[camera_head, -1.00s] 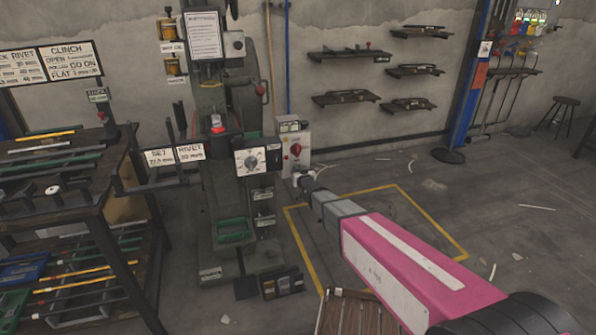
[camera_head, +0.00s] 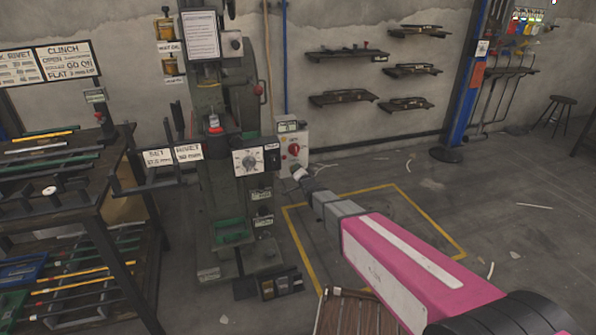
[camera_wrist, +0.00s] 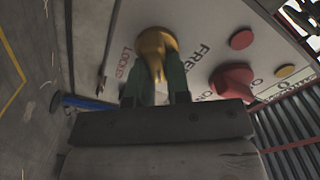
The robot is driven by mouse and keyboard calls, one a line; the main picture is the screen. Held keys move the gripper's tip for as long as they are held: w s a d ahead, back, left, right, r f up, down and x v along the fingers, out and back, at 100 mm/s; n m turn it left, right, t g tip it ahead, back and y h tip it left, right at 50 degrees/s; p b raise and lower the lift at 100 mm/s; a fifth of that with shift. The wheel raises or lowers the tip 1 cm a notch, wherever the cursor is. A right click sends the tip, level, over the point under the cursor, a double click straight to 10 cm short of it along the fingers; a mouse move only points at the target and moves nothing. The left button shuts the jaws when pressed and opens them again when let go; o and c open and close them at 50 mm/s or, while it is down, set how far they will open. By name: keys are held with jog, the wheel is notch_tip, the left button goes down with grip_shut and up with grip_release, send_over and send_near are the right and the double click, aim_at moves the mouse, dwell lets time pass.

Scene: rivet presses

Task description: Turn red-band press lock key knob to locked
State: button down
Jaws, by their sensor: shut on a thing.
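A brass-yellow key knob (camera_wrist: 156,44) sticks out of a pale panel (camera_wrist: 205,22) in the wrist view. The panel is lettered LOCKED to the left of the knob and FREE to its right. My gripper (camera_wrist: 155,80) has its two green fingers shut on the knob, one on each side. I cannot tell exactly which word the knob points to. In the head view my gripper (camera_head: 300,174) is at the front of the press's pale control box (camera_head: 287,133), and the key knob is hidden there. The green press (camera_head: 225,190) stands left of the box.
A red knob (camera_wrist: 232,80), a red button (camera_wrist: 241,40) and a yellow button (camera_wrist: 285,71) sit on the panel close to the right of my fingers. A tool rack (camera_head: 60,190) stands at the left. The floor inside the yellow outline looks mostly clear.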

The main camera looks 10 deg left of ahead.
jog(key=m, duration=0.3)
jog(key=shift+w+d+f+m, duration=0.1)
jog(key=shift+d+f+m, duration=0.1)
jog(key=shift+m, duration=0.2)
jog(key=shift+f+m, duration=0.25)
jog(key=shift+m, duration=1.55)
jog(key=c, duration=1.1)
grip_release()
jog(key=v, duration=1)
jog(key=shift+s+d, duration=0.15)
jog(key=shift+s, duration=0.2)
